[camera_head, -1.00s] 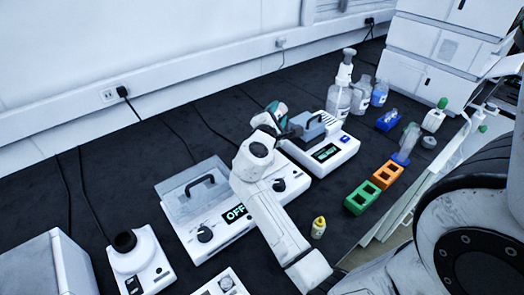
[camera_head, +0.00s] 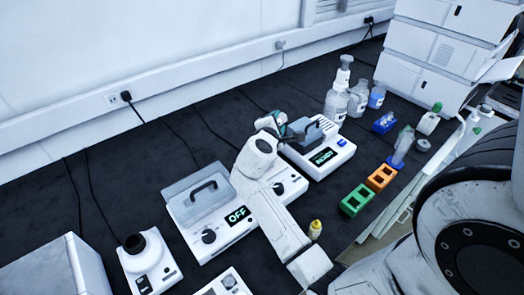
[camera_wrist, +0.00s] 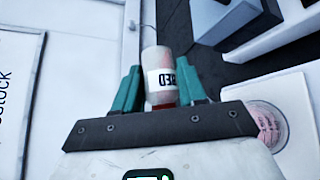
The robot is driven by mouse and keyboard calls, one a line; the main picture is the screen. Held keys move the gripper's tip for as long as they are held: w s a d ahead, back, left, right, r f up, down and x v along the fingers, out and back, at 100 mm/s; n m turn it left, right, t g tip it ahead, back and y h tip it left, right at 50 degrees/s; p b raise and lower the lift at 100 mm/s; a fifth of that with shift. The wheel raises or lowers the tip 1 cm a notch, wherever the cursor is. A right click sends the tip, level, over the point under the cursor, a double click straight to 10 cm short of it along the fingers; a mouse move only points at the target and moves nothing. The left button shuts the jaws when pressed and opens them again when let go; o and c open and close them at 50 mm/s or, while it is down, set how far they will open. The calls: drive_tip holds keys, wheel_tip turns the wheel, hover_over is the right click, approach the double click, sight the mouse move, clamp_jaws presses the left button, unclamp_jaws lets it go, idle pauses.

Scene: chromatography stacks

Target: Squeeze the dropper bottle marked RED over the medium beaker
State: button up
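My gripper (camera_wrist: 160,88) has teal fingers, one on each side of the dropper bottle (camera_wrist: 160,62). The fingers look shut on it. The bottle is pinkish with a white label, and the label's RED lettering appears turned over in the wrist view. In the head view my gripper (camera_head: 279,122) is beside the device with the READY display, partly hidden by my arm. A round, clear, pinkish thing (camera_wrist: 268,124) shows at the right of the wrist view on a white surface, partly hidden by my gripper. It may be the beaker; I cannot tell its size.
A device with an OFF display (camera_head: 205,208) stands left of my arm, and the READY device (camera_head: 318,152) right of it. A small yellow bottle (camera_head: 315,229), green rack (camera_head: 356,200), orange rack (camera_head: 381,177) and wash bottle (camera_head: 337,101) stand to the right.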

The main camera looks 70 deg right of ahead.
drive_tip(key=shift+r+y+p, duration=0.3)
drive_tip(key=shift+r+p, duration=0.25)
drive_tip(key=shift+p, duration=0.65)
wheel_tip(320, 180, up, 2)
drive_tip(key=m+y+p, duration=0.1)
drive_tip(key=y+p, duration=0.1)
drive_tip(key=p, duration=0.6)
drive_tip(key=shift+t, duration=0.4)
drive_tip(key=shift+f, duration=0.1)
